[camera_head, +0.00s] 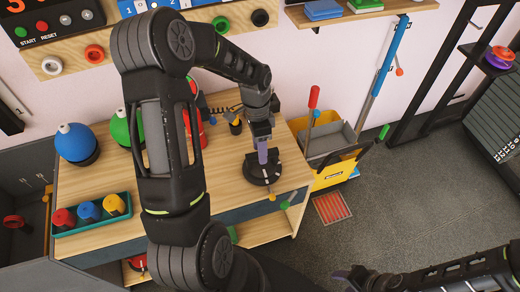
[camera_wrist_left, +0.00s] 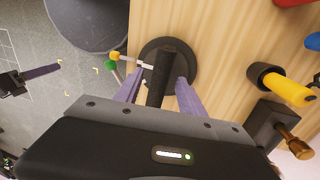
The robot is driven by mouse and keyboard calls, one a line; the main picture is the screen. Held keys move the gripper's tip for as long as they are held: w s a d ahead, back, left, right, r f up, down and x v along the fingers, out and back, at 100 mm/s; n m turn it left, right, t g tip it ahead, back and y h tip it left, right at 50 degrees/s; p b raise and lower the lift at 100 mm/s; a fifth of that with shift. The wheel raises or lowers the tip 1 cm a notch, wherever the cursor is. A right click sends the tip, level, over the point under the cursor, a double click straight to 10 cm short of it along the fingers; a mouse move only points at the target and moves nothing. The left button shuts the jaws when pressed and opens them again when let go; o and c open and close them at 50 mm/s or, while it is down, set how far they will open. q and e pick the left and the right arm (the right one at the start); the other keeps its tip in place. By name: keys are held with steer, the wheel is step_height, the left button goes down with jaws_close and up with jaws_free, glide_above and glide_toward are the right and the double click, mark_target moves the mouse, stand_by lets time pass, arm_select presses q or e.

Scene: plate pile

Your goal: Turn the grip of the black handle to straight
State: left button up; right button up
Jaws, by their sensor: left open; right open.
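The black handle (camera_wrist_left: 165,70) stands on a round black base (camera_wrist_left: 187,58) in the left wrist view, its grip slightly slanted in that picture. My left gripper (camera_wrist_left: 157,90) is open, with one purple finger on each side of the handle; I cannot tell whether they touch it. In the head view the round base (camera_head: 256,176) sits near the table's right end, and my left gripper (camera_head: 263,156) points down over it, hiding most of the handle. My right gripper (camera_head: 352,275) is open and empty at the bottom, away from the table.
A yellow bucket (camera_head: 335,172) with tools stands right of the table. Blue (camera_head: 75,144) and green domes and a green tray (camera_head: 92,226) of coloured knobs are on the left. A yellow-handled part (camera_wrist_left: 288,88) is right of the handle. Small yellow and green knobs project near the base.

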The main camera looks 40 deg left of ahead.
arm_select(q)
step_height(320, 180, up, 7)
steer(key=a, duration=0.1)
steer(key=shift+w, duration=0.4)
stand_by(0.3)
